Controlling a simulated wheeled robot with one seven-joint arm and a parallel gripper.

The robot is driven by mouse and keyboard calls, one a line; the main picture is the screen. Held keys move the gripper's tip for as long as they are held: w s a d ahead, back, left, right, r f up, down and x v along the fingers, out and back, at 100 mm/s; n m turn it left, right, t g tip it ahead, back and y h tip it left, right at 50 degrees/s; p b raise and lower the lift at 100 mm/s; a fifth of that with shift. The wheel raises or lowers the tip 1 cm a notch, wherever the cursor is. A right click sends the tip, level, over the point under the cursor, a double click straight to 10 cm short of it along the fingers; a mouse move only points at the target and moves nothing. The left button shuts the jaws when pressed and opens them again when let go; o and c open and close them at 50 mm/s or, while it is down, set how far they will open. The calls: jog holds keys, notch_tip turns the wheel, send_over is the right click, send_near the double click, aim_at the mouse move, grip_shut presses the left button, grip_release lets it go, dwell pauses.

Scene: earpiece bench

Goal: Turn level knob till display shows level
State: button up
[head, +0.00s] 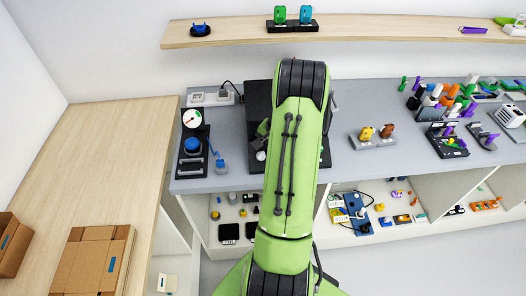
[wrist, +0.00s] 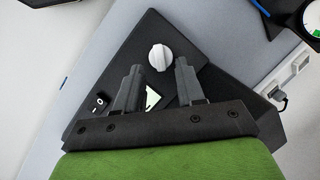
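The white level knob (wrist: 160,57) stands on a black panel (wrist: 150,30) in the wrist view. The knob shows just beyond the gap between the fingertips; I see no contact. In the head view, the black panel (head: 258,100) lies on the grey bench, mostly behind my green arm. A small white round part (head: 261,155) shows beside the arm.
A round dial (head: 192,118) and a blue knob (head: 193,144) stand left on the bench (head: 225,125). Yellow and brown earpieces (head: 375,134) stand right. A shelf (head: 230,34) runs above.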

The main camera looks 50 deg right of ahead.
aim_at(261, 156)
jog(key=shift+x, duration=1.35)
jog(key=shift+s+a, duration=0.1)
grip_shut()
